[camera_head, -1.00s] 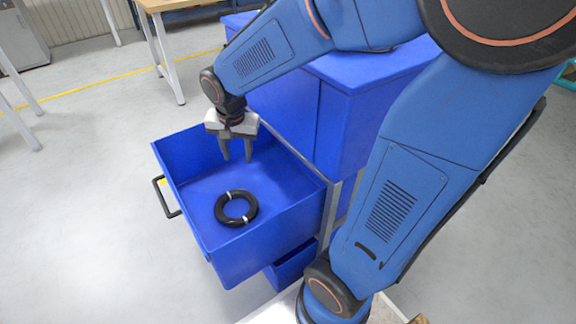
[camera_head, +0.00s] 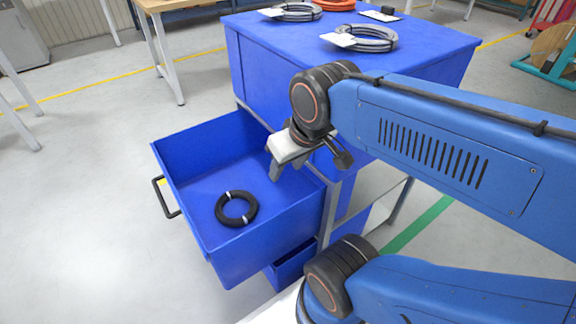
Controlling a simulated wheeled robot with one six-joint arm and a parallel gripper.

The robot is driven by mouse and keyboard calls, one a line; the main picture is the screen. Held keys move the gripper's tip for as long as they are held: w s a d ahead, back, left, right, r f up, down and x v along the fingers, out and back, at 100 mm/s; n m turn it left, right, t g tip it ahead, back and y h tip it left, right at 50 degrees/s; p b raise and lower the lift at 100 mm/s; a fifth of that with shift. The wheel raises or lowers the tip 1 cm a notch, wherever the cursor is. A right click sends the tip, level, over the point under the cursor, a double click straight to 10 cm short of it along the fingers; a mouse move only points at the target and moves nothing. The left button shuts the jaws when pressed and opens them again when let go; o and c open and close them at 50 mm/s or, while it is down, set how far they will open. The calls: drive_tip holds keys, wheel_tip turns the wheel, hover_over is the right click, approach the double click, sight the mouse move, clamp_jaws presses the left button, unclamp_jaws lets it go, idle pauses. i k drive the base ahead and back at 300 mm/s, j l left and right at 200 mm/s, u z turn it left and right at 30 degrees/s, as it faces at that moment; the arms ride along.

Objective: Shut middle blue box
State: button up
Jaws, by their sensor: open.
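The blue box (camera_head: 262,252) is a drawer pulled far out of the blue cabinet (camera_head: 285,85), with a black handle (camera_head: 166,197) on its left front face. A black cable coil with white ties (camera_head: 222,211) lies flat on its floor. My gripper (camera_head: 310,170) is open and empty above the drawer's right rear part, close to the cabinet's front. Its jaws are tilted, and one finger hangs over the drawer. The coil is to the left of the gripper and apart from it.
A lower blue box (camera_head: 290,266) shows beneath the open drawer, slightly out. Grey cable coils (camera_head: 360,38) with white tags and an orange coil (camera_head: 333,4) lie on the cabinet top. A wooden table (camera_head: 160,5) stands behind. The floor left of the drawer is clear.

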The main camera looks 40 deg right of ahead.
sight(200, 163)
drive_tip(key=k+j, duration=0.1)
drive_tip(key=j, duration=0.3)
drive_tip(key=k+j, duration=0.15)
drive_tip(key=j, duration=0.3)
drive_tip(key=j+u, duration=0.25)
drive_tip(key=i+j+u, duration=0.2)
drive_tip(key=k, duration=0.05)
